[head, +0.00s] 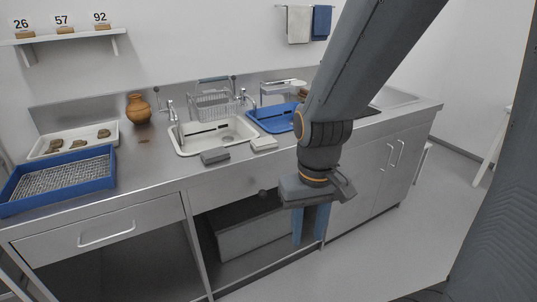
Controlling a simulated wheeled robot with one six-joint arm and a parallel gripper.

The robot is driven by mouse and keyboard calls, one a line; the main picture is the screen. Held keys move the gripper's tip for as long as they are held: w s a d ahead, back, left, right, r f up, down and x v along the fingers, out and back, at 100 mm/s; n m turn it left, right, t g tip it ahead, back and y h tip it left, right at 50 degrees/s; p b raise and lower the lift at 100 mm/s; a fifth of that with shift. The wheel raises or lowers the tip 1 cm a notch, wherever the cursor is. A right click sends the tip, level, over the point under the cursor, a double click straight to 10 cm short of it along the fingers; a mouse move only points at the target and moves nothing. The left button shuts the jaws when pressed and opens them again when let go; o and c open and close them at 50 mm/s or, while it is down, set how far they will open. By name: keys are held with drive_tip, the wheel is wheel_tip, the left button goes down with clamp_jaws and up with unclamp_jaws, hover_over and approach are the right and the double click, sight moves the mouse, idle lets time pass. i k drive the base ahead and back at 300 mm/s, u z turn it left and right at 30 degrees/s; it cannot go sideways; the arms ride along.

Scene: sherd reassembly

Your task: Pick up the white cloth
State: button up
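A white, towel-like cloth (299,24) hangs on a wall rail at the top of the view, beside a blue cloth (321,21). A small whitish flat piece (264,143) lies at the counter's front edge, right of a grey piece (215,156); I cannot tell whether either is cloth. My gripper (311,238) points down in front of the counter, below its top. Its two blue fingers are apart with nothing visible between them. It touches none of these things.
The steel counter (150,172) holds a white basin (205,150), a blue basin (272,128), a wire rack (213,105), a clay jar (138,110), a sherd tray (40,155) and a blue mesh tray (102,184). Open floor (395,255) lies at right.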

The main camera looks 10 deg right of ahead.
sight(260, 144)
drive_tip(key=z, duration=0.65)
drive_tip(key=i, duration=1.25)
drive_tip(key=u, duration=0.1)
